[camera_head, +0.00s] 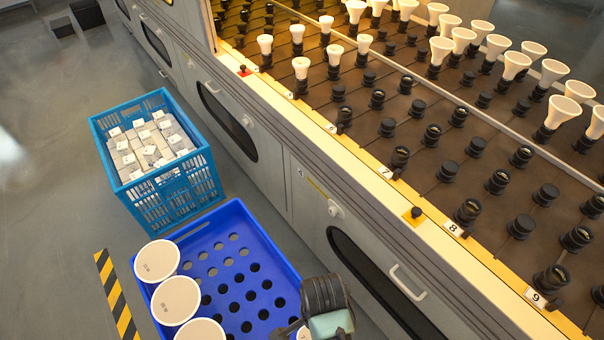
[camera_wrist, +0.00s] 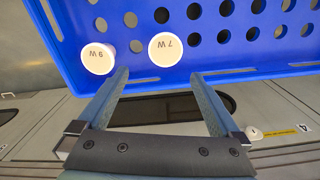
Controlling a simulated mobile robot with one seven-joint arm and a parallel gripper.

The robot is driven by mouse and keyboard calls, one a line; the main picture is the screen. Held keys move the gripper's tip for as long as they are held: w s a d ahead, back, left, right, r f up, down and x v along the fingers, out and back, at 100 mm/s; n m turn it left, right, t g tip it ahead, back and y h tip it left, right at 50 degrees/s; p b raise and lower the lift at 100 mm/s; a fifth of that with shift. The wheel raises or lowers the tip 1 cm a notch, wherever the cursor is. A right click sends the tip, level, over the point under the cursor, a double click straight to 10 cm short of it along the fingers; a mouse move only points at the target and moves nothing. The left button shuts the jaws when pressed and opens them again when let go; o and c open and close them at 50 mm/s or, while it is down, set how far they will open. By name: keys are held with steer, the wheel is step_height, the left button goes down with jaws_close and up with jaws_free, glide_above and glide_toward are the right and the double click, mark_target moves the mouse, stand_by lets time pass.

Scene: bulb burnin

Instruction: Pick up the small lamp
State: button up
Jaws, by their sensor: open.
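Two small white lamps lie in the blue crate (camera_wrist: 240,80) in the wrist view, face up. One is marked 7 W (camera_wrist: 166,49), the other 9 W (camera_wrist: 97,57). My gripper (camera_wrist: 160,75) is open and empty. Its fingertips are near the crate's near wall, with the 7 W lamp just beyond the gap and the 9 W lamp left of the left fingertip. In the head view, my arm's end (camera_head: 310,327) is at the bottom edge over the blue crate (camera_head: 240,215). A sliver of a white lamp (camera_head: 303,333) shows beside it.
Larger white lamps (camera_head: 175,300) line the blue crate's left side. A teal crate (camera_head: 150,105) of small boxes stands behind it. The long rack (camera_head: 400,220) on the right has black sockets, with white lamps in the far rows. Its cabinet front stands close beside the blue crate.

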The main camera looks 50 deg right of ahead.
step_height(320, 180, down, 5)
steer(key=shift+r+b, duration=0.2)
steer(key=shift+b, duration=0.3)
steer(key=f+b, duration=0.1)
steer(key=f, duration=0.1)
steer(key=w+f+b, duration=0.1)
steer(key=f, duration=0.2)
steer(key=shift+a, duration=0.1)
steer(key=c, duration=1.3)
